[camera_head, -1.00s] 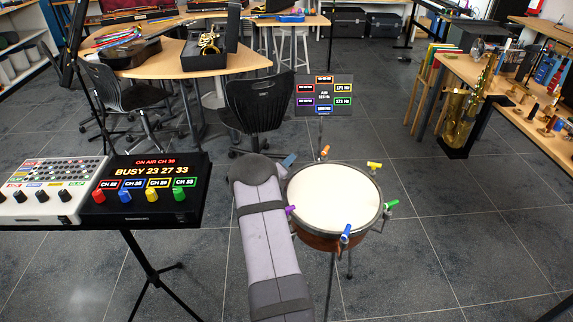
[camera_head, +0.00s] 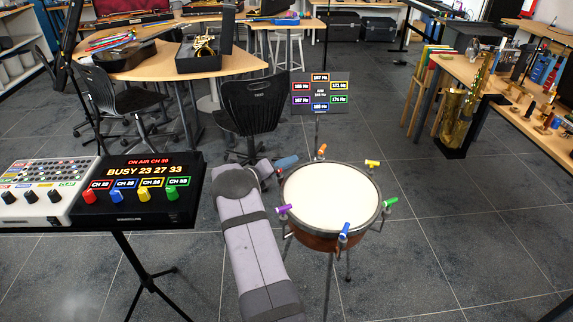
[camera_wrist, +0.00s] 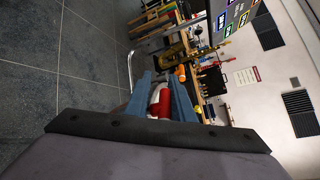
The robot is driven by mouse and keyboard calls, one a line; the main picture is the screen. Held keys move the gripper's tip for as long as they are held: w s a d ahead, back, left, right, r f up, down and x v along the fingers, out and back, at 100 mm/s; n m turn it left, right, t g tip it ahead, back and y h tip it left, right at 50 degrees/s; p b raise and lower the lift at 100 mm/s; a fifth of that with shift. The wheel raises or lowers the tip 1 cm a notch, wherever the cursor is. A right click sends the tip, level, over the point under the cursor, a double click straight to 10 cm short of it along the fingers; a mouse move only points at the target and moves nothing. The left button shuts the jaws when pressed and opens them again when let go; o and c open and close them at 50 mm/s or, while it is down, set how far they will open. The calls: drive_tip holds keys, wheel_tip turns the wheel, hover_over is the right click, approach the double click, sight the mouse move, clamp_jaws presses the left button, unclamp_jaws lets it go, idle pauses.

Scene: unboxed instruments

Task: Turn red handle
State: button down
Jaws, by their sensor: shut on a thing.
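My gripper (camera_head: 287,161) is at the back left rim of a round drum (camera_head: 331,197) with a white head. In the wrist view its blue fingers (camera_wrist: 166,98) are closed around the red handle (camera_wrist: 158,103), which shows between them. In the head view the red handle is hidden by my gripper and wrist. Other handles stand around the rim: purple (camera_head: 283,208), blue (camera_head: 344,231), green (camera_head: 390,201), yellow (camera_head: 372,163) and orange (camera_head: 322,149).
A dark display panel (camera_head: 320,93) with coloured frequency boxes stands behind the drum. A black chair (camera_head: 250,113) is behind my arm. A black console (camera_head: 135,190) and a white mixer (camera_head: 40,189) stand at left. The floor right of the drum is open.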

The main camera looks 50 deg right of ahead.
sight(280, 170)
drive_tip(key=c, duration=1.7)
unclamp_jaws()
drive_tip(key=shift+s+f, duration=0.3)
drive_tip(key=shift+f, duration=0.1)
drive_tip(key=shift+o, duration=0.9)
drive_tip(key=shift+w+r, duration=0.1)
drive_tip(key=shift+r, duration=0.05)
drive_tip(key=v, duration=0.7)
drive_tip(key=shift+a+b, duration=0.2)
drive_tip(key=shift+b, duration=0.15)
drive_tip(key=shift+r, duration=0.15)
